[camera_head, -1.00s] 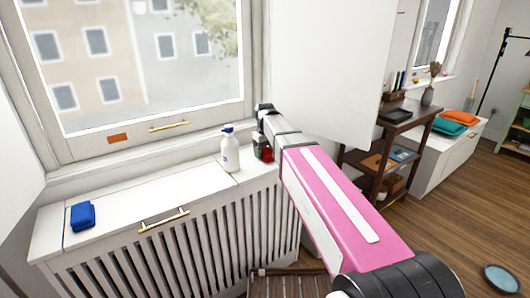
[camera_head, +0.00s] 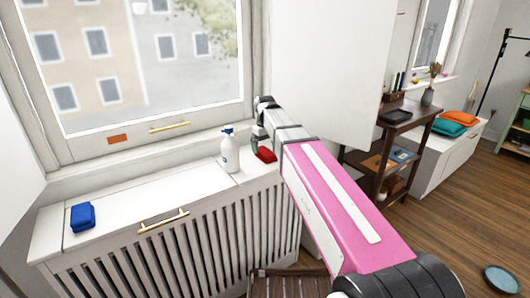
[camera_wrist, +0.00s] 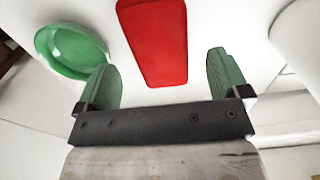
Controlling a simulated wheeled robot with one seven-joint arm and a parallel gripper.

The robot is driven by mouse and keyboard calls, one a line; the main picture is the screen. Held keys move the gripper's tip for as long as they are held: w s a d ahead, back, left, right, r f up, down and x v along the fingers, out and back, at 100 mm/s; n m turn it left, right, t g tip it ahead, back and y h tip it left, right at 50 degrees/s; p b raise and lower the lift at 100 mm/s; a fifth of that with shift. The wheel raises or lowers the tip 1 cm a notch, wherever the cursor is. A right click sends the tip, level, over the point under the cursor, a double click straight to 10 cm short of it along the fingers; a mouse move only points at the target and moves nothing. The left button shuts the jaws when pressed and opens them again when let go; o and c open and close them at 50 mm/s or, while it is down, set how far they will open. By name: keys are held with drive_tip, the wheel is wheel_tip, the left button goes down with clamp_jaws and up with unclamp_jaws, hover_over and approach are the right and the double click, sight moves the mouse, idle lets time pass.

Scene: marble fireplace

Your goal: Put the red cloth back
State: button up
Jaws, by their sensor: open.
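The red cloth (camera_head: 266,155) lies flat on the white radiator cover (camera_head: 190,187), just right of the spray bottle. In the wrist view the red cloth (camera_wrist: 156,42) is a rounded rectangle, ahead of and between my gripper's green fingers. My gripper (camera_wrist: 163,78) is open, with a wide gap and nothing between the fingertips. In the head view my gripper (camera_head: 257,147) is at the cover's right end, close beside the cloth and partly hidden by my arm.
A white spray bottle (camera_head: 229,152) stands left of the cloth. A blue folded cloth (camera_head: 83,216) lies at the cover's left end. A green round dish-like thing (camera_wrist: 72,52) shows left of the cloth. The cover's middle is clear. A dark shelf table (camera_head: 390,140) stands right.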

sight(265, 151)
wheel_tip(265, 151, up, 9)
idle(0.4)
drive_tip(key=shift+f, duration=0.1)
